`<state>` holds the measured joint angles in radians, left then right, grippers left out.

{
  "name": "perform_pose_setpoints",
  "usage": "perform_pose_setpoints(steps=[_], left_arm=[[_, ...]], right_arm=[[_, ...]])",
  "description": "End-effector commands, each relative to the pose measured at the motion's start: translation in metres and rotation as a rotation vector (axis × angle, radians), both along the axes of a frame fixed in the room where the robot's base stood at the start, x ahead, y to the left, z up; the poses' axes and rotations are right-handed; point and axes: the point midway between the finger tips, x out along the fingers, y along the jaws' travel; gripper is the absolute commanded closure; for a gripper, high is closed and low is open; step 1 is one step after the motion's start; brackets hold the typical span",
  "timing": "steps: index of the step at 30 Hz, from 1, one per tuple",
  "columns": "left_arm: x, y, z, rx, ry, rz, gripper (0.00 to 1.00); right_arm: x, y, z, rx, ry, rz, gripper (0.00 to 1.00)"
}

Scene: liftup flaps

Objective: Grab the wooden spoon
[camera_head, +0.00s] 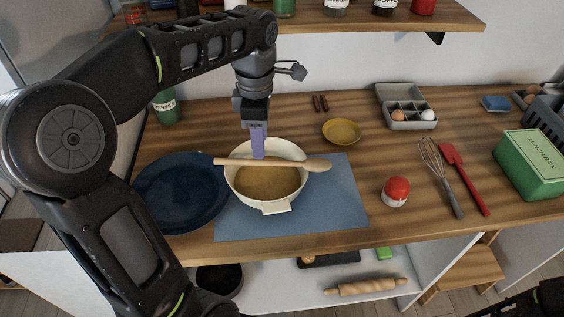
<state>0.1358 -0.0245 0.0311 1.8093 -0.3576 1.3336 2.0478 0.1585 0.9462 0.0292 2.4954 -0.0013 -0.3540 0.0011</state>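The wooden spoon (300,163) lies across the rim of a cream pot (270,208), its handle end pointing left and its bowl end at the right. My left gripper (258,154) points down from above, its purple fingers at the spoon's handle near the pot's far rim. The fingers overlap in this view, so I cannot tell whether they are open or shut, or whether they touch the spoon. My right gripper is not in view.
The pot stands on a blue mat (345,205). A dark blue plate (165,205) is on the left. A red-topped jar (396,190), a whisk (440,175), a red spatula (465,180) and a green lunch box (530,165) are on the right. A shelf (400,22) hangs above.

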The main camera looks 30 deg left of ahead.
Motion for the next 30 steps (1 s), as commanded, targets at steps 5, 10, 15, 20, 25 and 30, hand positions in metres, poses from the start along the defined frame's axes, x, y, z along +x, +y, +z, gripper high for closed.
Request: perform_pose_setpoints(steps=[5,10,15,20,25,30], left_arm=[[-0.002,-0.001,-0.019,0.000,0.004,0.000,0.60],[-0.002,-0.001,-0.044,0.000,0.004,0.000,0.60],[-0.001,-0.001,-0.050,0.000,0.000,0.000,0.60],[-0.001,-0.002,-0.050,0.000,0.000,0.000,0.60],[-0.001,-0.002,-0.050,0.000,0.000,0.000,0.60],[-0.001,-0.002,-0.050,0.000,0.000,0.000,0.60]], right_arm=[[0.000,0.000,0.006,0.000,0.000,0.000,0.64],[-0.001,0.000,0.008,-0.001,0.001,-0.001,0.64],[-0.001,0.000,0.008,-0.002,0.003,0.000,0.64],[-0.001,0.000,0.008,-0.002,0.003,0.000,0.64],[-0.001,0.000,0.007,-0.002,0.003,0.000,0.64],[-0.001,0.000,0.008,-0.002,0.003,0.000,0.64]])
